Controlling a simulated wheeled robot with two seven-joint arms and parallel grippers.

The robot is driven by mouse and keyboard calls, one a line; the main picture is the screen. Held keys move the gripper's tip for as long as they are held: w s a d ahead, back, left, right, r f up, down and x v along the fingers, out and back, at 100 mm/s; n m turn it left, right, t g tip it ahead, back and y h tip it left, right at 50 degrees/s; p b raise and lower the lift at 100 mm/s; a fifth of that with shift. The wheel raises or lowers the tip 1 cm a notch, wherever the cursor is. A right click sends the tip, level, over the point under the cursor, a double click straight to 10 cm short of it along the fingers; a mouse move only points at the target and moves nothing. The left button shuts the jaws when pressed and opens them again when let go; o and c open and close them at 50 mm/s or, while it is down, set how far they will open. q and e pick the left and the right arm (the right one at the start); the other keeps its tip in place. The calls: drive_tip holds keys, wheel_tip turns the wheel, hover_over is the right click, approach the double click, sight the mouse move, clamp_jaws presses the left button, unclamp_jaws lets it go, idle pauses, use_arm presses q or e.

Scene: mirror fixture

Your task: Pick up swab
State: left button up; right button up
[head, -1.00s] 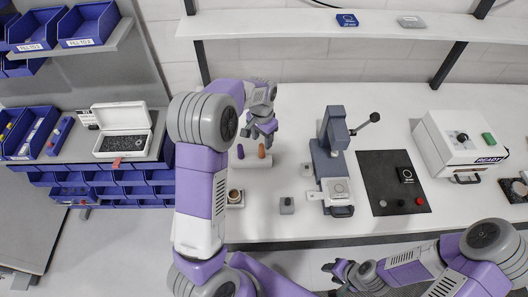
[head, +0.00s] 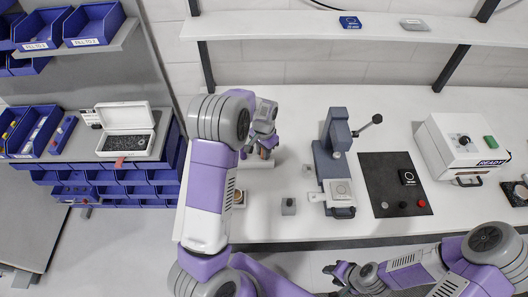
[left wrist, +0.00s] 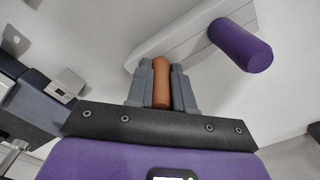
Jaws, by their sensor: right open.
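An orange cylinder (left wrist: 161,85), which I take for the swab, stands at a white holder block (left wrist: 172,42). A purple cylinder (left wrist: 241,45) is beside it at the same block. My left gripper (head: 265,150) is over the holder in the head view. In the left wrist view its two fingers (left wrist: 161,78) lie close against both sides of the orange cylinder, with no clear gap. In the head view the gripper and arm hide most of the cylinders. My right gripper (head: 334,273) is open and empty at the bottom, in front of the table.
A grey lever press (head: 335,160) stands right of the holder, with a small grey block (head: 288,206) in front. A dark mat (head: 393,190) and a white READY box (head: 462,145) are further right. A shelf (head: 370,27) runs above the back. Blue bins (head: 95,24) are left.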

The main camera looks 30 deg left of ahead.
use_arm(q)
clamp_jaws()
wheel_tip(320, 180, up, 10)
idle(0.4)
idle(0.4)
